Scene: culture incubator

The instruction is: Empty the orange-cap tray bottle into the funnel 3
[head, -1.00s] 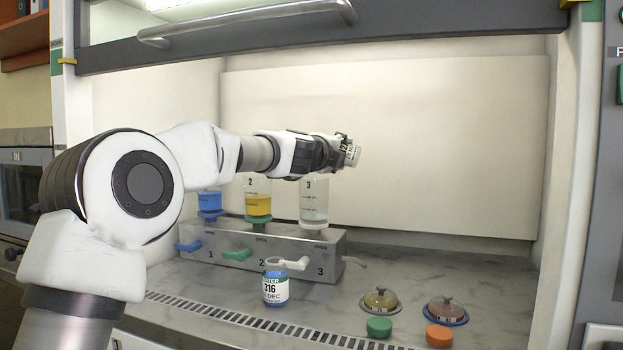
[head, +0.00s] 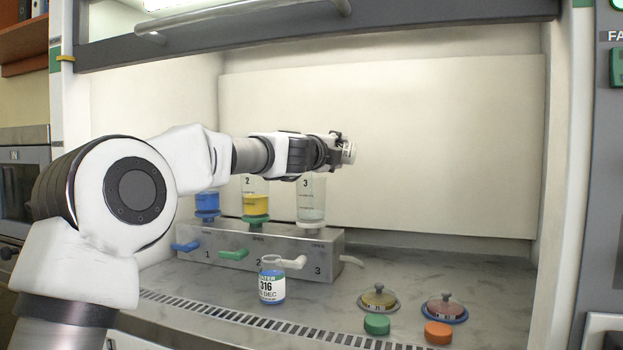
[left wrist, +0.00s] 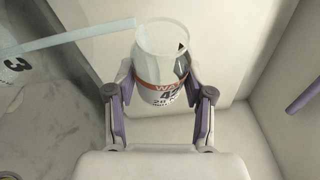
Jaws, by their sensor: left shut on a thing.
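My left gripper (head: 335,150) is shut on a bottle (head: 348,153), held above and slightly right of funnel 3 (head: 311,202). The wrist view shows the bottle (left wrist: 163,65) between both fingers (left wrist: 160,105), with a clear, uncapped upper part and an orange-banded label. A pale straight strip (left wrist: 70,35) runs from its rim toward the left, where a black 3 shows on funnel 3 (left wrist: 15,68); it looks like a liquid stream. In the head view the bottle is tilted and its mouth is hard to make out. Funnel 3 looks clear, with a faint pale level low inside. My right gripper is out of view.
Funnels with blue (head: 207,202) and yellow (head: 256,205) contents stand on the metal manifold (head: 290,243). A blue bottle labelled 316 (head: 272,287) stands in front. Green cap (head: 377,324), orange cap (head: 438,333) and two lidded dishes (head: 379,298) (head: 445,308) lie at right.

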